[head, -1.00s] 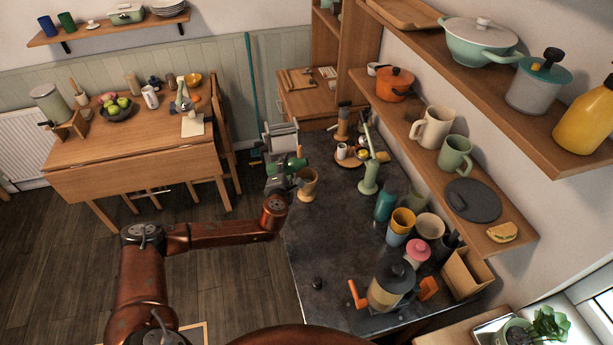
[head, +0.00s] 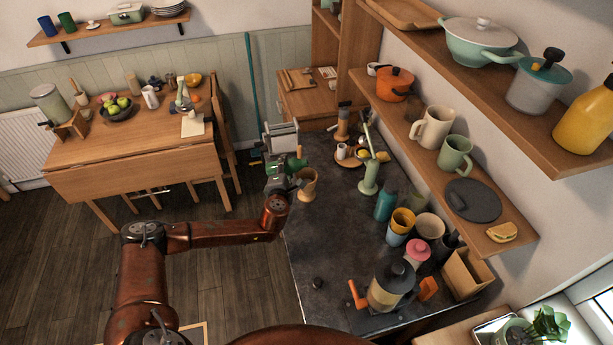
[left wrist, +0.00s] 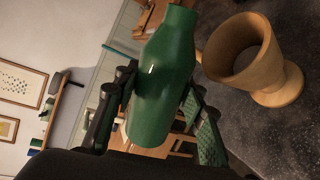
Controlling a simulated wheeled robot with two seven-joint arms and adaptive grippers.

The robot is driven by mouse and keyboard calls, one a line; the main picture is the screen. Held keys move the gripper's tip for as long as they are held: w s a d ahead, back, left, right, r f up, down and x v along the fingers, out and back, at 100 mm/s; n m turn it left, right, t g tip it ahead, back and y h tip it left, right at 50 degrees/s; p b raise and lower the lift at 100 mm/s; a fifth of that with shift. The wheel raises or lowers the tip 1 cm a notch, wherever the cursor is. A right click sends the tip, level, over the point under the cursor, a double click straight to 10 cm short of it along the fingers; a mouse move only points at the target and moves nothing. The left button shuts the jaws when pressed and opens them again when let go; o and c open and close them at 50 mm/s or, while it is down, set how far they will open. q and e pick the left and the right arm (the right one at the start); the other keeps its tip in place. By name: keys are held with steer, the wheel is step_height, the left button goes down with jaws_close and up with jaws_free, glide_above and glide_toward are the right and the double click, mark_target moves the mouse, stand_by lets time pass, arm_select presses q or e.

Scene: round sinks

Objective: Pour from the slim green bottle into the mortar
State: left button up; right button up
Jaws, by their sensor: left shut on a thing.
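My left gripper (head: 288,168) is shut around the slim green bottle (head: 298,163). In the left wrist view the bottle (left wrist: 165,75) sits between the two fingers (left wrist: 160,100), its neck toward the top of the picture. It is tilted relative to the wooden mortar (left wrist: 262,68). The mortar (head: 307,187) stands upright on the dark counter near its left edge, just right of the gripper. The bottle is close beside the mortar's rim in the picture; the exact gap and any liquid cannot be made out. My right gripper is not in view.
On the dark counter (head: 325,245), a pale green tall-handled object (head: 369,178) and a teal bottle (head: 385,204) stand right of the mortar. Cups and a blender-like jar (head: 390,287) are nearer. A shelf (head: 420,155) overhangs the right side. The middle counter is mostly clear.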

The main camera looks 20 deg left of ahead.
arm_select(q)
steer(key=shift+a+m, duration=0.1)
steer(key=shift+m, duration=0.2)
stand_by(1.5)
steer(key=shift+n+h, duration=0.3)
steer(key=shift+n, duration=0.6)
steer(key=n, duration=0.1)
steer(key=d+r+n+t+h, duration=0.1)
steer(key=n, duration=0.1)
steer(key=shift+w+d+r, duration=0.2)
steer(key=shift+d, duration=0.1)
steer(key=shift+f+n, duration=0.5)
steer(key=shift+n, duration=0.3)
steer(key=n, duration=0.1)
steer(key=a+n+t+h, duration=0.1)
steer(key=n, duration=0.1)
steer(key=shift+s+r, duration=0.15)
steer(key=shift+r, duration=0.2)
steer(key=shift+s+a+r+n+t, duration=0.1)
steer(key=shift+r+n+t, duration=0.15)
steer(key=shift+r+n, duration=0.3)
steer(key=shift+w+a+r+n+t, duration=0.1)
steer(key=shift+r+n+t, duration=0.2)
steer(key=shift+n, duration=0.4)
steer(key=shift+s+a+r+n+t, duration=0.1)
steer(key=shift+r+n+t, duration=0.05)
steer(key=shift+r+n, duration=0.45)
steer(key=shift+f, duration=0.1)
